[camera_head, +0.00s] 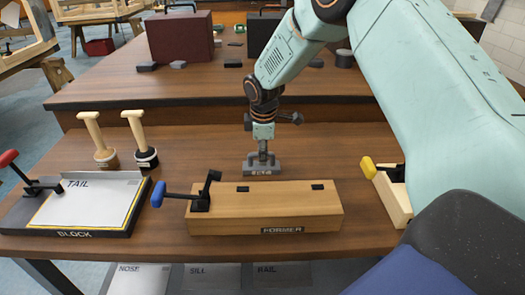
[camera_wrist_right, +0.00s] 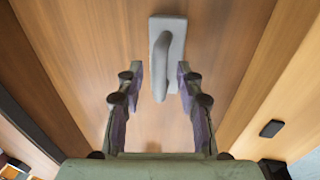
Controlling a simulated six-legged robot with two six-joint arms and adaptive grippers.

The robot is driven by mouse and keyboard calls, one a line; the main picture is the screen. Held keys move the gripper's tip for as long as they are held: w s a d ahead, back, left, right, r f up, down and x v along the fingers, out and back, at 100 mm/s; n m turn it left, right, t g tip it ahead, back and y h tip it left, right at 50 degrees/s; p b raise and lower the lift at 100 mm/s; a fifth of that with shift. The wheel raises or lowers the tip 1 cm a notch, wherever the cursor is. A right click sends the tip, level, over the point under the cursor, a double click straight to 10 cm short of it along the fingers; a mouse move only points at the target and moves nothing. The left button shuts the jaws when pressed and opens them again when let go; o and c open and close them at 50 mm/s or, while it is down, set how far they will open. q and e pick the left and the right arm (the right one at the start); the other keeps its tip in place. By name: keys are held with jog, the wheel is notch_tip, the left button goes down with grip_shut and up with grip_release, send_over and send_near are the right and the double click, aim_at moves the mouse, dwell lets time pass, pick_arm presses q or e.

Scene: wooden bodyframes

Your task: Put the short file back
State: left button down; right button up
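A grey flat block with a raised handle (camera_head: 263,170), which looks like the short file, rests on the wooden bench behind the FORMER block. Its front label is too small to read surely. In the right wrist view the grey file (camera_wrist_right: 172,30) lies ahead, its handle reaching between the fingertips. My right gripper (camera_head: 263,133) points down over it. In the wrist view the right gripper (camera_wrist_right: 160,80) is open, with a gap on both sides of the handle. My left gripper is not in view.
The FORMER block (camera_head: 265,212) with a blue-handled clamp (camera_head: 180,197) stands in front. A TAIL board (camera_head: 90,205) and two wooden-handled stamps (camera_head: 97,140) are at left. A yellow-handled clamp (camera_head: 385,172) is at right. A raised shelf (camera_head: 130,88) holds small dark blocks behind.

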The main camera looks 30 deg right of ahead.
notch_tip(320, 180, up, 12)
jog(key=s+a+p, duration=0.1)
jog(key=s+p, duration=0.1)
jog(key=shift+a, duration=0.15)
dwell(1.5)
